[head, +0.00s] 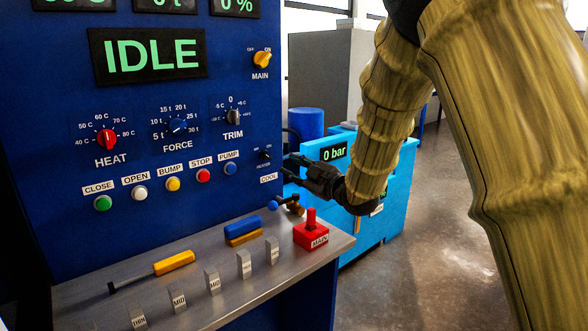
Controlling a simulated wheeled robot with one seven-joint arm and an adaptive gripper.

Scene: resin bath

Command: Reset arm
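My arm, in a tan ribbed sleeve, comes in from the upper right of the head view and bends down beside the blue control panel (60,120). My gripper (290,168) is dark and sits at the panel's right edge, close to the small COOL label and a small black knob (264,155). It is above the right end of the metal shelf. The fingers are small and dark here, so I cannot tell whether they are open or shut. No held object is visible. The panel display (151,54) reads IDLE.
The metal shelf (95,298) carries a yellow-handled tool (173,263), several grey labelled blocks, a blue block (237,226) and a red MAIN piece (311,233). A light-blue unit (395,190) reading 0 bar stands behind my gripper. Floor is open at the right.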

